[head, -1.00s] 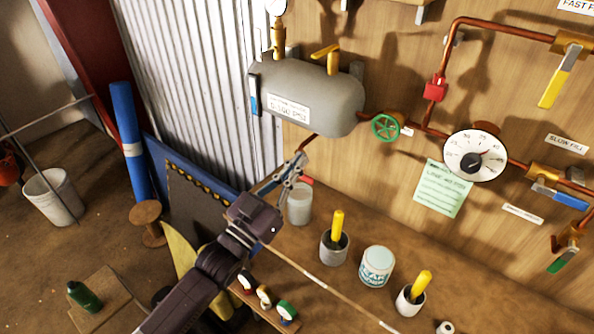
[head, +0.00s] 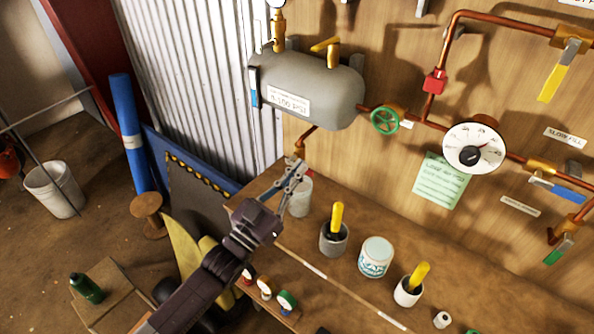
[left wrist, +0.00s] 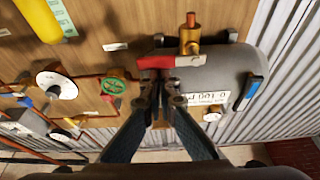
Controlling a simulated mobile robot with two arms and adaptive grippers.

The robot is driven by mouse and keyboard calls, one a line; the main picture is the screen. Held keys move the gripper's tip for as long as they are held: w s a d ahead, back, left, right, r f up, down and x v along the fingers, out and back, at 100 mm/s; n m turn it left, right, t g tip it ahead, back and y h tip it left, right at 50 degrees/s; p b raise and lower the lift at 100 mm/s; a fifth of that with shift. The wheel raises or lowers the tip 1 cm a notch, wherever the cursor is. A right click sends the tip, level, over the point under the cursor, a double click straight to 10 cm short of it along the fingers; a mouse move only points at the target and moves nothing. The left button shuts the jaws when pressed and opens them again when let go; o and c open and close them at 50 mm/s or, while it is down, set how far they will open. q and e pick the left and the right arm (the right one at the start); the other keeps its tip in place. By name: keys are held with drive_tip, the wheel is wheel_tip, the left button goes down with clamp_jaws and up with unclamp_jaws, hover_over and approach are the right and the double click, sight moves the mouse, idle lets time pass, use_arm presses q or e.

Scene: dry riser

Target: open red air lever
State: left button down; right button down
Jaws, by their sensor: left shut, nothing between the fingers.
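The red air lever (left wrist: 156,62) shows in the left wrist view as a red handle with a silver end, on a brass valve (left wrist: 190,40) by the grey tank (left wrist: 225,70). In the head view the grey tank (head: 310,88) hangs on the wall, and a copper pipe (head: 303,138) runs down from it. The lever is mostly hidden there behind my left gripper (head: 297,168). That gripper is shut and empty. Its fingertips (left wrist: 166,98) are close to the lever in the left wrist view; I cannot tell whether they touch. My right gripper is not in view.
A green wheel valve (head: 385,120), a round gauge (head: 473,147) and a yellow lever (head: 553,82) are on the wall. On the workbench below stand a pale cup (head: 301,200), a white tin (head: 376,257) and pots with yellow handles (head: 337,218). The bench front is partly clear.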

use_arm(q)
drive_tip(key=shift+f+m+b, duration=0.25)
drive_tip(key=shift+m+b, duration=0.1)
drive_tip(key=shift+m, duration=0.35)
wheel_tip(320, 180, down, 5)
drive_tip(key=w+a+m+g+h+b, duration=0.1)
drive_tip(key=m+g, duration=0.6)
drive_tip(key=m, duration=1.3)
drive_tip(key=shift+w+a+f+b, duration=0.15)
drive_tip(key=shift+w+a+b, duration=0.3)
drive_tip(key=shift+a+b, duration=0.55)
drive_tip(key=shift+d, duration=0.2)
